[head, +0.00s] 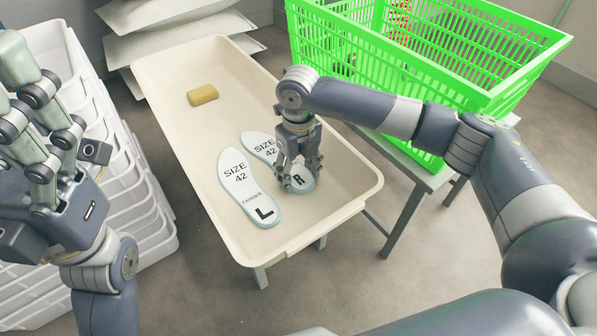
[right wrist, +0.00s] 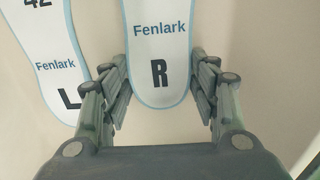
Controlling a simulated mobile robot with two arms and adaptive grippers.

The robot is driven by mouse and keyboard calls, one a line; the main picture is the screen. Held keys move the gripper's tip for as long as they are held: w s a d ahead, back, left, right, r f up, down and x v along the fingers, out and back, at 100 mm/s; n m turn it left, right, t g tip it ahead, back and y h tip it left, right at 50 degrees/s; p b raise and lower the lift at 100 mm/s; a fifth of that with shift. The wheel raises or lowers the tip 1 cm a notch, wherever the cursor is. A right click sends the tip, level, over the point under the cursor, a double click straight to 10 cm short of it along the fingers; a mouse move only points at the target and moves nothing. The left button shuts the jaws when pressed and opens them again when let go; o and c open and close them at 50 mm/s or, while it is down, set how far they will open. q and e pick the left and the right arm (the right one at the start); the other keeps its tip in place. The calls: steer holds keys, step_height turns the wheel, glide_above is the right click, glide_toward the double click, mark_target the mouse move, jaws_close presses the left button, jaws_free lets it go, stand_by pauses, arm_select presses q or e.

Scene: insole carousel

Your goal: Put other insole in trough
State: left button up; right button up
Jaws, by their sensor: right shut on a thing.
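The right insole (head: 262,143), pale with a blue-grey rim and marked SIZE 42 and R, lies in the cream trough (head: 180,128). My right gripper (head: 298,180) reaches down into the trough and is shut on this insole's heel end. In the right wrist view the heel of the right insole (right wrist: 160,60) sits between the fingers (right wrist: 161,95). The left insole (head: 248,188), marked L, lies flat in the trough just left of it, and its heel also shows in the right wrist view (right wrist: 62,68). My left gripper (head: 40,110) is raised at the left edge, away from the insoles; its jaw gap is unclear.
A tan block (head: 202,95) lies in the far part of the trough. A green slatted crate (head: 465,85) stands on a grey table to the right. Stacked white trays (head: 120,190) stand at the left. White sheets (head: 165,15) are behind the trough.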

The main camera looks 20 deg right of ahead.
steer(key=o, duration=1)
